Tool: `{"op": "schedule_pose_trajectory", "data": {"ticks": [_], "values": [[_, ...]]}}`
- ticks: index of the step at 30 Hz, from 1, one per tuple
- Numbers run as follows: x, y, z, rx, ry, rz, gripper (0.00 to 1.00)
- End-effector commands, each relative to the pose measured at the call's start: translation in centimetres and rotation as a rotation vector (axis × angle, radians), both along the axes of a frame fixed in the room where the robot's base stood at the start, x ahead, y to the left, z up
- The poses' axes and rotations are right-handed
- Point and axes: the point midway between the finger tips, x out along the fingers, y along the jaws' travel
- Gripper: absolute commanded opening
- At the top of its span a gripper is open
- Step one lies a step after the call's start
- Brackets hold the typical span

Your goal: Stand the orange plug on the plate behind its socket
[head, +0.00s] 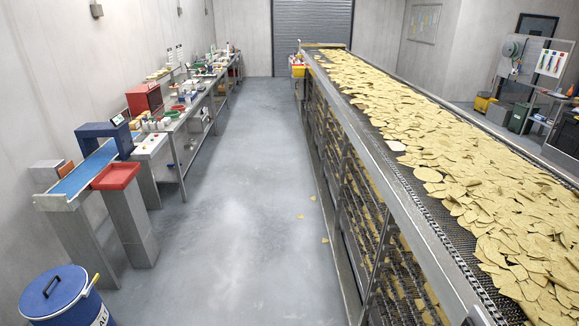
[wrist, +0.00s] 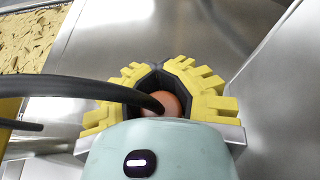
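In the wrist view my gripper (wrist: 158,72) has yellow toothed fingers that are closed together at their far end. A rounded orange thing, which looks like the orange plug (wrist: 170,102), sits in the dark hollow between the fingers; most of it is hidden by them, by a black cable and by my pale green wrist. The gripper is over bare grey metal. I cannot make out the plate or the socket in either view. My gripper is not in the head view.
A long conveyor (head: 372,138) covered with chips runs along the right. A cluttered steel bench (head: 172,122), a blue arch (head: 104,130), a red tray (head: 116,176) and a blue bin (head: 62,295) stand on the left. The grey floor aisle (head: 235,190) between is clear except for a few fallen chips.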

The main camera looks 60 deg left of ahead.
Motion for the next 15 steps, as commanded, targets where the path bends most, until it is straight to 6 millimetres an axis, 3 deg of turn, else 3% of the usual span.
{"op": "schedule_pose_trajectory", "data": {"ticks": [1,15], "values": [[0.07,0.08,-1.32,0.0,0.001,0.004,0.0],[-0.26,-0.27,-1.45,0.0,0.0,0.001,0.02]]}}
